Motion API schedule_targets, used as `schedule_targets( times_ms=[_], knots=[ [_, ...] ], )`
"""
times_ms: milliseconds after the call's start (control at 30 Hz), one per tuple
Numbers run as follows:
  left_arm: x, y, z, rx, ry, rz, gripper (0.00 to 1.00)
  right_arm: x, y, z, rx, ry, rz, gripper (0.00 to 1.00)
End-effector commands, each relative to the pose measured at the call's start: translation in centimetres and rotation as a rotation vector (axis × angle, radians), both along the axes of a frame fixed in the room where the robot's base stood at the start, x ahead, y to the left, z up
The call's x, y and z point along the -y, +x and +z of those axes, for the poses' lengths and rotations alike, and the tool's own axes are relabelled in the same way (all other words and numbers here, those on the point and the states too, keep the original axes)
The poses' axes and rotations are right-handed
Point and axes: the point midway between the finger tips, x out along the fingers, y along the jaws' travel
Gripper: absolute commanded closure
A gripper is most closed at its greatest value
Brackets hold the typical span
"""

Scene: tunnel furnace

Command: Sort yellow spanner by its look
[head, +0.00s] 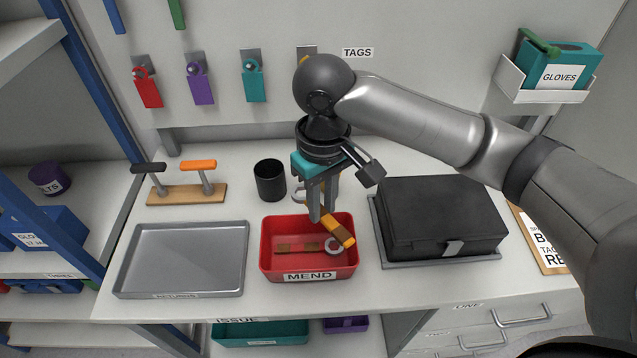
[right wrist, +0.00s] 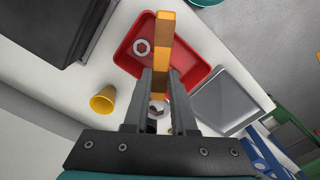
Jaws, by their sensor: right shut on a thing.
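My right gripper (head: 322,211) is shut on the yellow spanner (head: 341,231) and holds it tilted over the red MEND bin (head: 265,259). In the right wrist view the yellow spanner (right wrist: 164,45) runs between the fingers (right wrist: 160,75), with brownish patches on its handle and a grey jaw end near the palm. Another spanner (head: 297,248), with a brown-marked handle and a grey ring end, lies in the red bin. The grey tray (head: 180,258) left of the bin is empty. My left gripper is not in view.
A black case (head: 440,215) stands right of the bin. A black cup (head: 270,181) and a wooden stand with two handles (head: 186,193) are behind. Coloured tags (head: 148,88) hang on the wall. A yellow cup (right wrist: 103,99) shows in the right wrist view.

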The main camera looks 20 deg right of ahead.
Motion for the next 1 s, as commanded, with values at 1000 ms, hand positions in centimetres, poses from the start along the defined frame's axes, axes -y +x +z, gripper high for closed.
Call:
schedule_targets(
  times_ms=[1000],
  knots=[
    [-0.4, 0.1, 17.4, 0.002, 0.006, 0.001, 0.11, -2.3, 0.9, -1.8, 0.003, 0.001, 0.974, 1.0]
  ],
)
